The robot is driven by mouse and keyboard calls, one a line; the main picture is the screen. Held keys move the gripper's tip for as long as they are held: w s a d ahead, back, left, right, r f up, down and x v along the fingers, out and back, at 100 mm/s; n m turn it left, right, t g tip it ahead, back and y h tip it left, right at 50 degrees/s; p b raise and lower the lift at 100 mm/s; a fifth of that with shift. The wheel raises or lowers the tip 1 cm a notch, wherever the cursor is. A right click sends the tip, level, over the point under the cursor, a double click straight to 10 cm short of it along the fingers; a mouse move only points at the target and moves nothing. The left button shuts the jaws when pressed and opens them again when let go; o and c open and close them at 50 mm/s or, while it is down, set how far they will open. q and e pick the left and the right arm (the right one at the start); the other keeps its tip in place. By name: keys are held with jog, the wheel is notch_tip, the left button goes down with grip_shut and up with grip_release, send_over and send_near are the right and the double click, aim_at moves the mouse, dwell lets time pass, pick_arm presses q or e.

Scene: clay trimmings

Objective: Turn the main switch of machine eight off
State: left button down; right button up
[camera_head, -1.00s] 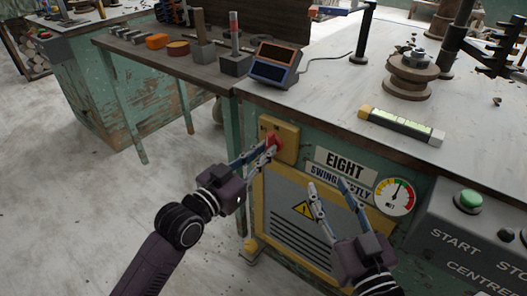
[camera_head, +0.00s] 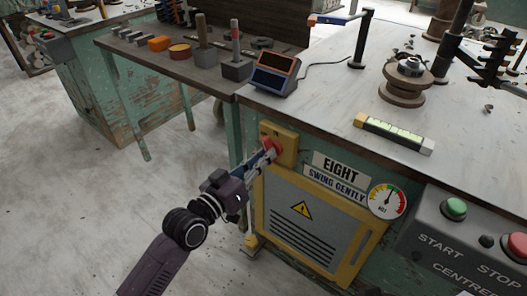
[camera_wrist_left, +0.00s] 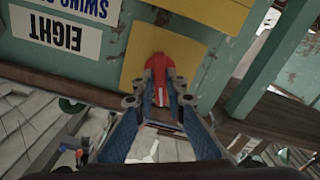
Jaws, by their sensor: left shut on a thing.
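The main switch is a red handle (camera_head: 270,147) on a yellow plate (camera_head: 287,143) on the green front of the machine, beside the white label reading EIGHT (camera_head: 340,168). My left gripper (camera_head: 268,152) reaches in from the left and is shut on the red handle. In the left wrist view the red handle (camera_wrist_left: 159,66) sits between the two fingertips (camera_wrist_left: 160,90), against the yellow plate (camera_wrist_left: 185,50). The fingers hide part of the handle, and I cannot read its position marks. My right gripper is not in view.
A yellow-framed vented panel (camera_head: 305,222) and a round gauge (camera_head: 387,200) are below the label. A grey box with a green START button (camera_head: 454,208) and a red STOP button (camera_head: 517,244) is at the right. The floor at the left (camera_head: 80,210) is clear.

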pick_arm(q)
jog(key=shift+w+a+f+n+p, duration=0.1)
jog(key=shift+n+p, duration=2.45)
jog(key=shift+n, duration=4.35)
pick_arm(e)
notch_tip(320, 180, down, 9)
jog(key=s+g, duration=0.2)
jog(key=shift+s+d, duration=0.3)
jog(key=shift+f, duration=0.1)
pick_arm(q)
jog(key=c, duration=2)
grip_release()
jog(key=shift+o, duration=0.2)
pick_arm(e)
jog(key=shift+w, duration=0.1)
pick_arm(q)
jog(key=v, duration=1.2)
